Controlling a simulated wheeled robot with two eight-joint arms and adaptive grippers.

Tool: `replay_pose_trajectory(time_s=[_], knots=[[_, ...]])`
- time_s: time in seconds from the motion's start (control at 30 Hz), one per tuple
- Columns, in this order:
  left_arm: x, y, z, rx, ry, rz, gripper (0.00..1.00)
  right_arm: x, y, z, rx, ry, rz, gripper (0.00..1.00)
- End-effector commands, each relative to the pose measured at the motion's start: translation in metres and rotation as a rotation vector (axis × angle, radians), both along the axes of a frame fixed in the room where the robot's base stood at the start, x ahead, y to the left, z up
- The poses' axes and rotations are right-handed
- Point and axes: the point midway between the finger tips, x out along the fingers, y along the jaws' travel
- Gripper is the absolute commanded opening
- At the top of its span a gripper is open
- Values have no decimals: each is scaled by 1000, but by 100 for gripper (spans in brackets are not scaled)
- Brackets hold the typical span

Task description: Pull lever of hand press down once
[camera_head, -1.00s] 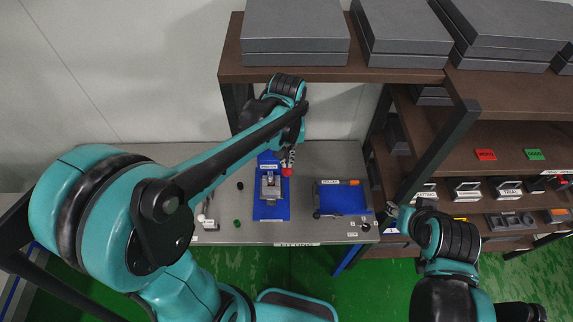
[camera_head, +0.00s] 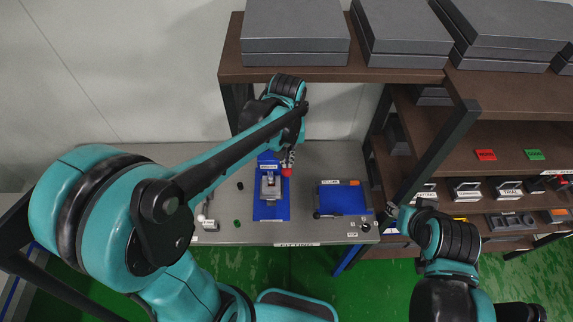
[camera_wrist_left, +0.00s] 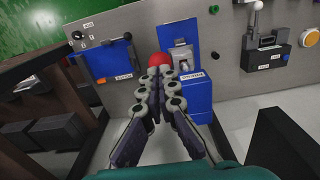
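The hand press (camera_head: 269,187) stands on a blue base on the table, a grey metal body; it also shows in the left wrist view (camera_wrist_left: 180,57). Its lever ends in a red ball knob (camera_head: 286,173), seen large in the left wrist view (camera_wrist_left: 159,61). My left gripper (camera_wrist_left: 158,74) has its fingertips close together right at the knob, which shows just beyond them; whether they touch it is hard to tell. The lever's rod is hidden behind the fingers. My right gripper (camera_head: 393,209) is far from the press, near the table's right end, small and unclear.
A shelf rack (camera_head: 485,112) stands at the right, with a brown shelf above the table.

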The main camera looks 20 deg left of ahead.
Motion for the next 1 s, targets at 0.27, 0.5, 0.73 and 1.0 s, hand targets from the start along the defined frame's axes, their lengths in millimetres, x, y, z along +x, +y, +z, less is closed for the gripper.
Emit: replay_pose_trajectory(time_s=[0.27, 0.5, 0.73, 1.0], knots=[[0, 0, -6, 0, 0, 0, 0, 0, 0, -5, 0, 0, 0, 40], [0, 0, -11, 0, 0, 0, 0, 0, 0, -9, 0, 0, 0, 40], [0, 0, -16, 0, 0, 0, 0, 0, 0, -13, 0, 0, 0, 40], [0, 0, -18, 0, 0, 0, 0, 0, 0, -15, 0, 0, 0, 40]])
